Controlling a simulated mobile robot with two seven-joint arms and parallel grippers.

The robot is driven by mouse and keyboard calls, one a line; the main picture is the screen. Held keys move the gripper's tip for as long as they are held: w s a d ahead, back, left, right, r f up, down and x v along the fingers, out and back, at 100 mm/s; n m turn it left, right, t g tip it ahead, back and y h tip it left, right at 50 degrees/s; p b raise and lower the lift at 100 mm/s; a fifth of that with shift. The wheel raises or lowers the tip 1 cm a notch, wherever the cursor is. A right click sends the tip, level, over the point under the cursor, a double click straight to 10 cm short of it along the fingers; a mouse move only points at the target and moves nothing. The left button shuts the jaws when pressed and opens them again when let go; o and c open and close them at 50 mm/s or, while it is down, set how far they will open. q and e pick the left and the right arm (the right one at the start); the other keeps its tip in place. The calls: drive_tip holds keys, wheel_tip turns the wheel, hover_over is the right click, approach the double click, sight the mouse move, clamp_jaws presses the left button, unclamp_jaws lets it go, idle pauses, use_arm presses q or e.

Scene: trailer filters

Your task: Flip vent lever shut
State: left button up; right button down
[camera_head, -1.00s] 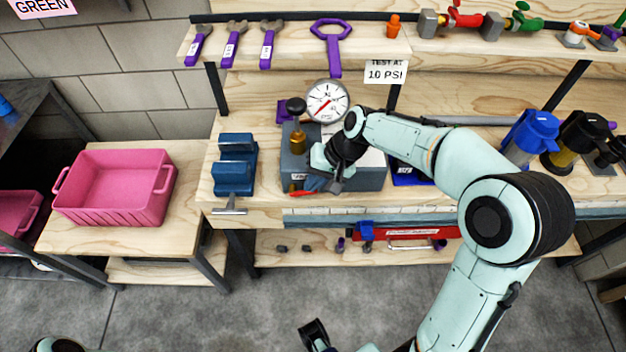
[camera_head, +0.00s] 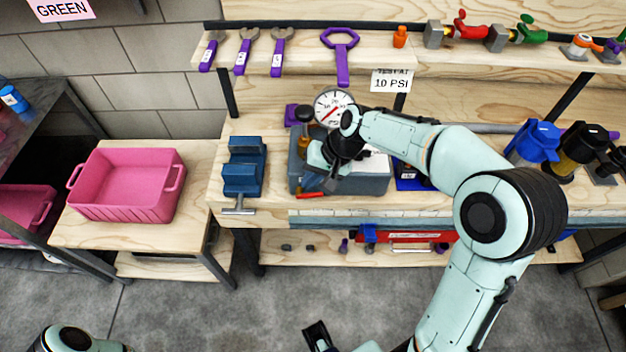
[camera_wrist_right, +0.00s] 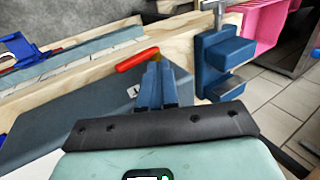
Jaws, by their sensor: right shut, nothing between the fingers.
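The red-handled lever (camera_head: 309,195) sticks out at the front left of the grey test box (camera_head: 360,184). In the right wrist view the red handle (camera_wrist_right: 138,59) lies slanted, with a brass-coloured end beside my fingertips. My right gripper (camera_wrist_right: 154,72) is shut and empty, its blue fingers close together beside the lever's right end; I cannot tell whether they touch it. In the head view the right gripper (camera_head: 328,180) is over the box's front left and hides part of it. The round pressure gauge (camera_head: 333,107) stands behind. My left gripper is not clearly seen.
A blue vise (camera_head: 243,168) stands just left of the box, close to my right gripper. A pink bin (camera_head: 128,186) sits on the left side table. Blue and black filter housings (camera_head: 540,140) stand at right.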

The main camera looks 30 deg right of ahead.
use_arm(q)
drive_tip(key=shift+w+r, duration=0.2)
drive_tip(key=shift+r, duration=0.45)
use_arm(e)
drive_tip(key=s+d+r, duration=0.4)
drive_tip(key=d+r, duration=0.2)
drive_tip(key=r, duration=0.1)
drive_tip(key=shift+d+r, duration=0.15)
use_arm(q)
drive_tip(key=shift+s, duration=0.1)
